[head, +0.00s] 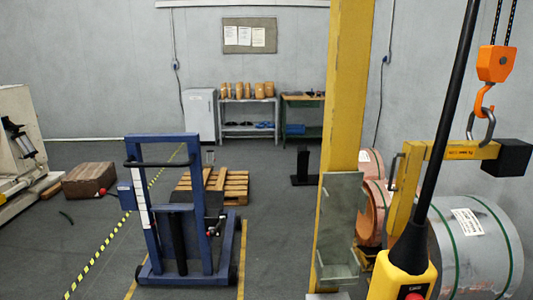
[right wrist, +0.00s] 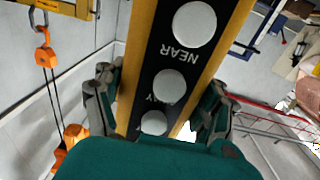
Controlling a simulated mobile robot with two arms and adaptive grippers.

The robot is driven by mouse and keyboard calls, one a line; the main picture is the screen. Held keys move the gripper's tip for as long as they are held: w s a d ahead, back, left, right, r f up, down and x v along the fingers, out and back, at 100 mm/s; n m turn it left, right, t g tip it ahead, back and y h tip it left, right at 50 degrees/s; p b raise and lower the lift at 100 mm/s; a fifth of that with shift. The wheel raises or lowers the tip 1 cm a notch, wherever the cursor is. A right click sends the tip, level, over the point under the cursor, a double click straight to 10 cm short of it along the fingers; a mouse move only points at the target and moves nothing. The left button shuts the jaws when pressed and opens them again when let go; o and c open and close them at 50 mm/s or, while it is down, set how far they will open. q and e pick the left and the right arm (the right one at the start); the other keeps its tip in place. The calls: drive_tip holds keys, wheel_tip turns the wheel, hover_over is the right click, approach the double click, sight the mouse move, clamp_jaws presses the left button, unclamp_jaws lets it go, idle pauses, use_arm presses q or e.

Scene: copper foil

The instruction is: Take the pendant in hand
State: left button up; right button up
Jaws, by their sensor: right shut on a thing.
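The pendant is a yellow control box (head: 402,278) hanging on a thick black cable at the lower right of the head view, cut off by the bottom edge. In the right wrist view the pendant (right wrist: 168,62) fills the middle, with yellow sides, a black face, pale round buttons and the word NEAR. My right gripper (right wrist: 158,105) has one grey finger on each side of it and is shut on it. Its green palm hides the pendant's near end. The right gripper does not show in the head view. My left gripper is in neither view.
A yellow post (head: 350,90) stands left of the pendant. A yellow C-hook (head: 465,152) hangs from an orange hook block (head: 496,64) by a strapped grey coil (head: 480,248). A blue stacker (head: 187,215) stands left, near wooden pallets (head: 235,187). Open floor lies between stacker and post.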

drive_tip(key=shift+s+a+f, duration=0.1)
drive_tip(key=shift+s+f, duration=0.1)
drive_tip(key=shift+s, duration=0.4)
drive_tip(key=shift+s+f, duration=0.15)
drive_tip(key=shift+s, duration=0.4)
use_arm(q)
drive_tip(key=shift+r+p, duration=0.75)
drive_tip(key=shift+p, duration=0.05)
use_arm(e)
drive_tip(key=w+a+r+n+g+y, duration=0.2)
drive_tip(key=w+a+n+g+y, duration=0.2)
drive_tip(key=w+a+n+y, duration=0.3)
drive_tip(key=w+a+y, duration=0.3)
drive_tip(key=a+y, duration=0.1)
drive_tip(key=shift+r+n+y, duration=0.15)
drive_tip(key=shift+n+y, duration=0.15)
drive_tip(key=shift+n, duration=0.1)
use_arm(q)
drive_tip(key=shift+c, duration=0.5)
